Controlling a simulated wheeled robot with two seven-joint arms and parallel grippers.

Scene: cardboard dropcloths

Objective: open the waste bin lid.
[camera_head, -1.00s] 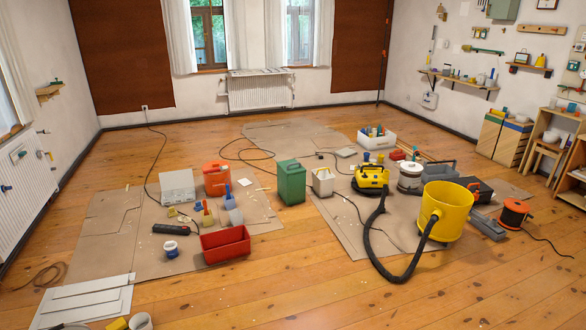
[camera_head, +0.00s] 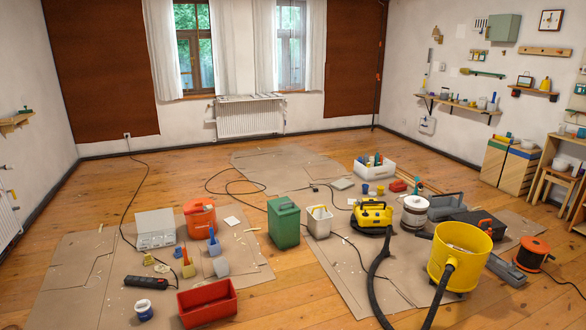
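A green lidded bin (camera_head: 284,224), which looks like the waste bin, stands upright near the middle of the room. Its lid (camera_head: 284,204) appears shut. It stands in the gap between the left and right cardboard sheets, with bare boards in front of it. Neither of my grippers shows in the head view, and nothing touches the bin.
A white container (camera_head: 318,223) stands close right of the bin, and an orange canister (camera_head: 200,218) stands to its left. A red tray (camera_head: 207,303) lies in front left. The yellow vacuum drum (camera_head: 459,257) and its hose (camera_head: 378,285) are at right. Bare floor (camera_head: 285,285) lies in front.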

